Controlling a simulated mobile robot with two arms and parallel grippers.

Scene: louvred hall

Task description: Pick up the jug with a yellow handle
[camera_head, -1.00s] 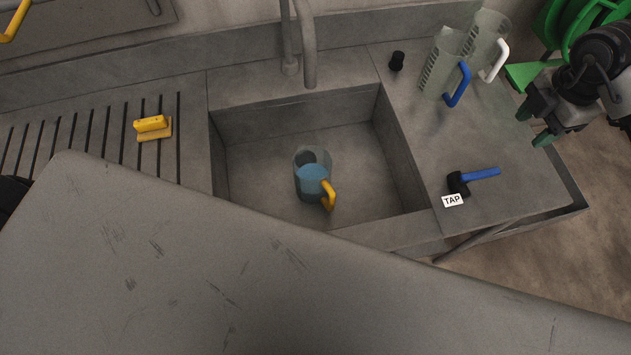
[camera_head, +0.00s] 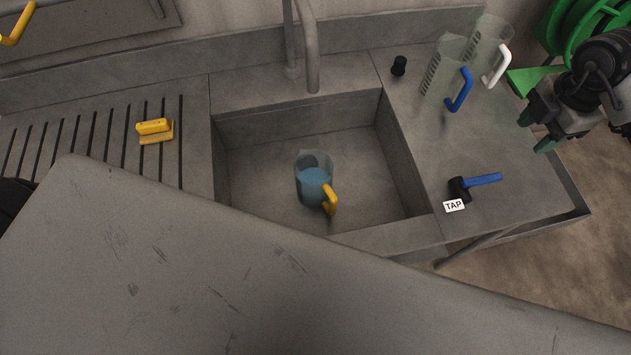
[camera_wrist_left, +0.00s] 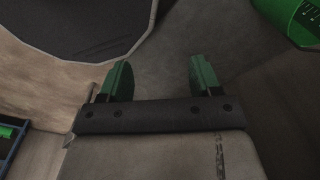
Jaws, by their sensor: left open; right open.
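The jug with a yellow handle (camera_head: 313,187) stands in the sink basin in the head view. It is clear, with blue liquid inside, and its handle points to the lower right. My right gripper (camera_head: 537,122) is open and empty at the right, beyond the counter's right part and well away from the jug. My left gripper (camera_wrist_left: 158,80) shows in the left wrist view with its two green fingers apart and nothing between them. The jug does not show in that view.
Jugs with a blue handle (camera_head: 446,75) and a white handle (camera_head: 486,50) stand right of the sink (camera_head: 270,143). The tap (camera_head: 311,60) rises behind it. A green hose reel (camera_head: 575,35) is at right.

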